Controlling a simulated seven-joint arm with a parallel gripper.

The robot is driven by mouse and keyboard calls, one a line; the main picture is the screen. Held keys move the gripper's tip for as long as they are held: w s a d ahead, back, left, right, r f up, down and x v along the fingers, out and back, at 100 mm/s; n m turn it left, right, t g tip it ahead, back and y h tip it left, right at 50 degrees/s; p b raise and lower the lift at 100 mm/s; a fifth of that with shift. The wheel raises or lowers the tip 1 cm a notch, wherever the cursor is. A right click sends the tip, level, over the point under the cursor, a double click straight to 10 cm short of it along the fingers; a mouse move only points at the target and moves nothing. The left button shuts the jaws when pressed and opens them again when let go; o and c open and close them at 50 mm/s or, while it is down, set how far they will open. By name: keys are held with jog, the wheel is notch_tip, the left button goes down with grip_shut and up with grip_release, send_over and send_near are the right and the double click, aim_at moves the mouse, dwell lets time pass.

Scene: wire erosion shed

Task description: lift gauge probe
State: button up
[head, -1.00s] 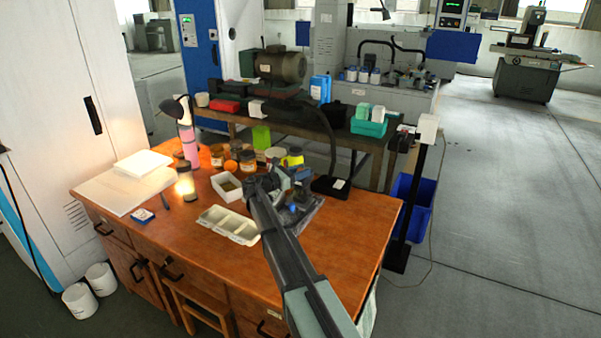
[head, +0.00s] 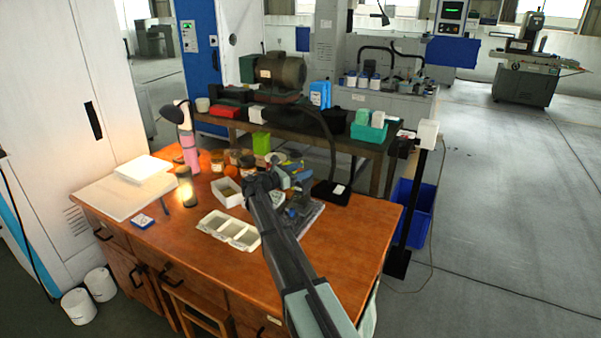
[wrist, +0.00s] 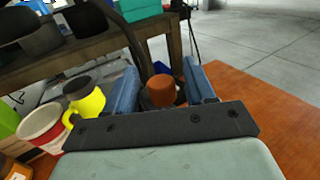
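My gripper (head: 280,178) is over the wooden desk, above its back middle part in the head view. In the wrist view my gripper (wrist: 161,76) has its two blue-grey fingers wide apart. An orange-brown round-topped piece (wrist: 162,90) shows between them, with a gap on each side; its lower part is hidden by the dark gripper bar. I cannot tell whether this piece is the gauge probe, and no other thing is clearly the probe. In the head view a grey plate (head: 309,216) with dark parts on it lies just right of my gripper, partly hidden by my arm.
A yellow mug-like item (wrist: 86,98) and a red-and-white cup (wrist: 42,126) stand left of the fingers. A white compartment tray (head: 230,230) and a small box (head: 227,191) lie left of my arm. A lamp base (head: 331,193) stands behind. The desk's right front is bare.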

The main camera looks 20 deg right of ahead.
jog(key=v, duration=1.3)
jog(key=shift+a, duration=0.35)
jog(key=shift+s+a, duration=0.1)
jog(key=shift+s, duration=0.05)
